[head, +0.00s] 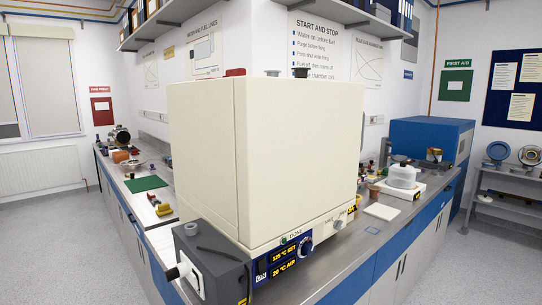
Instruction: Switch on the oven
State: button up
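The oven (300,160) is a large cream box on the corner of the steel bench in the head view. Its control panel (283,258) faces me along the lower front edge. The lit display (284,255) shows yellow digits that seem to read 125 °C SET and 20 °C AIR. A dark round knob (306,245) sits right of the display. A small green button or lamp (284,241) is above the display. Further small controls (340,224) are at the right end, too small to read. My gripper is not in view.
A dark grey box with a white fitting (208,262) stands close at the oven's left front. A white pad (382,211), a white round device (403,176) and a blue box (430,140) are on the right bench. A shelf hangs above. Floor is clear at both sides.

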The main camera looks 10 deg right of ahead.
aim_at(262, 264)
jog(key=j+z, duration=0.1)
jog(key=z, duration=1.2)
jog(key=i+j, duration=0.15)
jog(key=j, duration=1.45)
jog(key=i+j+z, duration=0.1)
jog(key=j, duration=3.15)
jog(key=k+l+u, duration=0.1)
jog(key=l, duration=0.35)
jog(key=l+u, duration=0.1)
jog(key=l, duration=0.4)
jog(key=k+l+u, duration=0.1)
jog(key=l, duration=0.35)
jog(key=k+l+u, duration=0.15)
jog(key=l, duration=0.25)
jog(key=k, duration=0.05)
